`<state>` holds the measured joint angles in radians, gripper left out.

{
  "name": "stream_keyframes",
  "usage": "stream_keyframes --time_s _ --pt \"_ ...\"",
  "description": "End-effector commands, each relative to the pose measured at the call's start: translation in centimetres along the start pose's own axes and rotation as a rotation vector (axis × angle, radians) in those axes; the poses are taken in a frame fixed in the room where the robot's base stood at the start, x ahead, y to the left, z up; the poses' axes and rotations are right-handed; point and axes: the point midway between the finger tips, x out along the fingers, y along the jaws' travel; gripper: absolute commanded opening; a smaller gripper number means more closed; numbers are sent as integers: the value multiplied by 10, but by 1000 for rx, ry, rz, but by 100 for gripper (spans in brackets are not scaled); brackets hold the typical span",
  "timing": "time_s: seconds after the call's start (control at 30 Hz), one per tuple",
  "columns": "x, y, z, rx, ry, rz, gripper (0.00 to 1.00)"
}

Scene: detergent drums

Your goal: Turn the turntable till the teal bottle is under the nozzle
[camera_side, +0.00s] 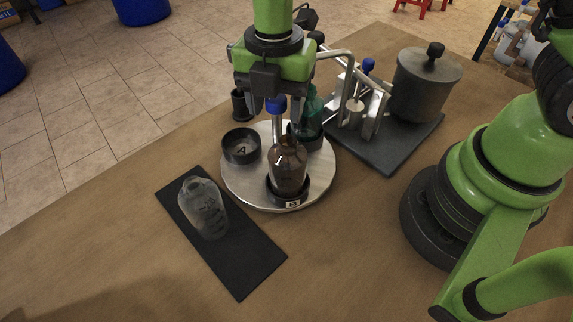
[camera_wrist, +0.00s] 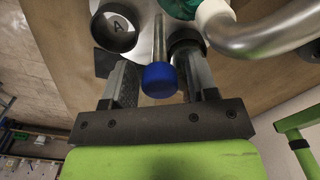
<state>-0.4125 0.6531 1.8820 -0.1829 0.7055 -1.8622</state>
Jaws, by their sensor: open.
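The silver turntable (camera_side: 236,187) carries dark ring holders and an upright post with a blue knob (camera_side: 277,104). The teal bottle (camera_side: 313,118) stands at the turntable's back right, partly hidden by my gripper; a bit of it shows at the top of the wrist view (camera_wrist: 181,7). A brown bottle (camera_side: 288,168) stands in holder B at the front. Holder A (camera_side: 241,147) at the left is empty. The bent steel nozzle pipe (camera_side: 338,54) reaches over the back right, close to the teal bottle; its tip is hidden. My gripper (camera_wrist: 162,82) is open, fingers either side of the blue knob (camera_wrist: 160,80).
A clear bottle (camera_side: 204,207) lies or leans on a black mat (camera_side: 238,278) at the front left. A grey lidded pot (camera_side: 425,85) and a metal frame stand on a dark base (camera_side: 385,160) at the right. The nozzle pipe is close beside my gripper.

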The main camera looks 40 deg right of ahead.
Motion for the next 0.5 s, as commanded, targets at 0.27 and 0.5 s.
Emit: stream_keyframes --time_s 0.27,0.5 --pt "-28 1 0 -1 -1 6 53" --pt "-54 1 0 -1 -1 6 53"
